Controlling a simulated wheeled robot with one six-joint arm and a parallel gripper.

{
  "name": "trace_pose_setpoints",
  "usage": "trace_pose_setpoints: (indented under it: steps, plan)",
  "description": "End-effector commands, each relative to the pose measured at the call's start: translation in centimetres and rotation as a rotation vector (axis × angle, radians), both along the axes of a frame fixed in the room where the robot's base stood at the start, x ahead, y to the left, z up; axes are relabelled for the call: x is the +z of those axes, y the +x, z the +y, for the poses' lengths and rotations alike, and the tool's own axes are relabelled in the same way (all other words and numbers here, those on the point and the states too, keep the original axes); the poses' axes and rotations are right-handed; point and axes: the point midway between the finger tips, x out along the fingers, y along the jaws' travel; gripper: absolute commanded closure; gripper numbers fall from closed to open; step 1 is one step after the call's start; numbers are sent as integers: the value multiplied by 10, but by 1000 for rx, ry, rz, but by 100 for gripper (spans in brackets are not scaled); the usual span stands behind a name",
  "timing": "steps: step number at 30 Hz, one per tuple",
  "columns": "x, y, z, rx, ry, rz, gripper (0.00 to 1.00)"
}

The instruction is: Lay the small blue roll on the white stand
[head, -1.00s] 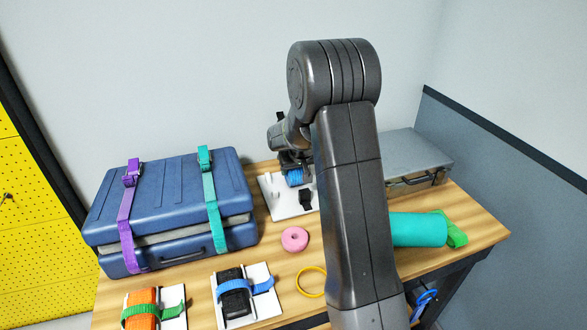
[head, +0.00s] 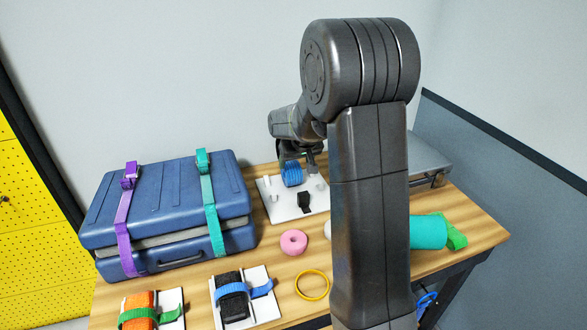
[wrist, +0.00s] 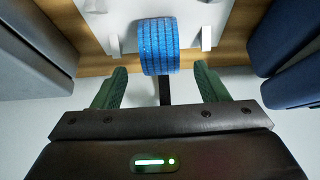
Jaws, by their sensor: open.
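The small blue roll (head: 292,174) lies at the back of the white stand (head: 279,208), between its small upright posts. The wrist view also shows the ribbed roll (wrist: 158,45) and the posts of the stand (wrist: 207,38) on either side of it. My gripper (head: 302,158) is open just behind the roll. In the wrist view its two green fingers are spread left and right of the roll, with gaps to it. The head view hides part of my fingers behind my arm.
A black strap piece (head: 305,201) sits on the stand's front. A blue suitcase (head: 165,207) stands left, a grey case (head: 428,160) right. A pink ring (head: 293,242), yellow ring (head: 312,285) and teal roll (head: 428,232) lie in front.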

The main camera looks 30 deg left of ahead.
Motion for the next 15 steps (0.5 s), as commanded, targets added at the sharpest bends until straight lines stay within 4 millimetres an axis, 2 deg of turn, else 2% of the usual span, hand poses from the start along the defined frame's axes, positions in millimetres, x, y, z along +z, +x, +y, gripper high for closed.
trace_pose_setpoints:
  steps: [3,7,15]
  plan:
    - [18,-6,-8,0,2,-1,33]
    - [31,-11,-14,0,2,-1,33]
    - [40,-14,-18,0,-1,1,33]
